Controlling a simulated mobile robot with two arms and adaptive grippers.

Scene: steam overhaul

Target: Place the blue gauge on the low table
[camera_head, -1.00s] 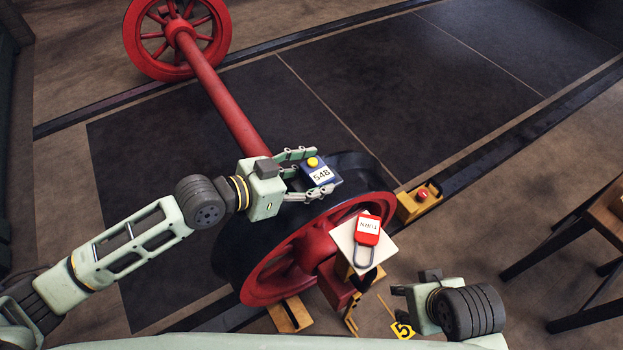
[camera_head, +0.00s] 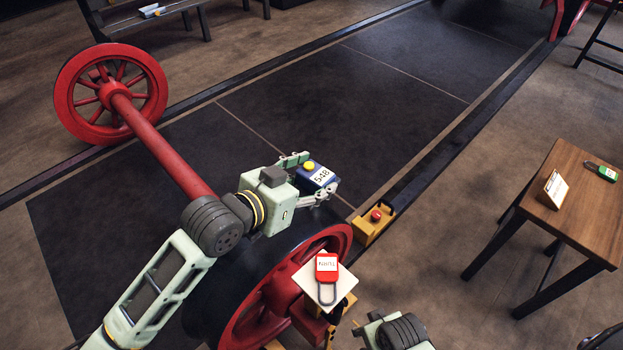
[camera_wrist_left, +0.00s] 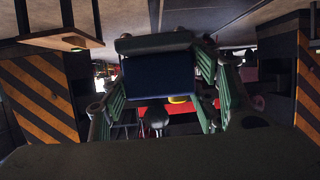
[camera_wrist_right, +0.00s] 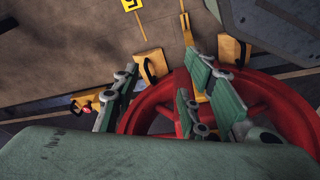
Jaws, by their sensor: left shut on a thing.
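The blue gauge (camera_head: 317,179) has a white label reading 548 and a yellow round part on top. My left gripper (camera_head: 320,173) is shut on it and holds it above the red and black wheel. In the left wrist view the blue gauge (camera_wrist_left: 157,76) sits between the green fingers. A wooden table (camera_head: 576,222), which may be the low table, stands at the right, well apart from the gauge. My right gripper (camera_wrist_right: 165,95) is open and empty over the red wheel; in the head view only part of it shows at the bottom.
A red padlock tag (camera_head: 327,268) lies on a white plate by the wheel (camera_head: 337,240). The table bears a white card (camera_head: 555,188) and a green tag (camera_head: 601,171). A yellow block with a red button (camera_head: 372,222) sits beside the rail. The floor between wheel and table is clear.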

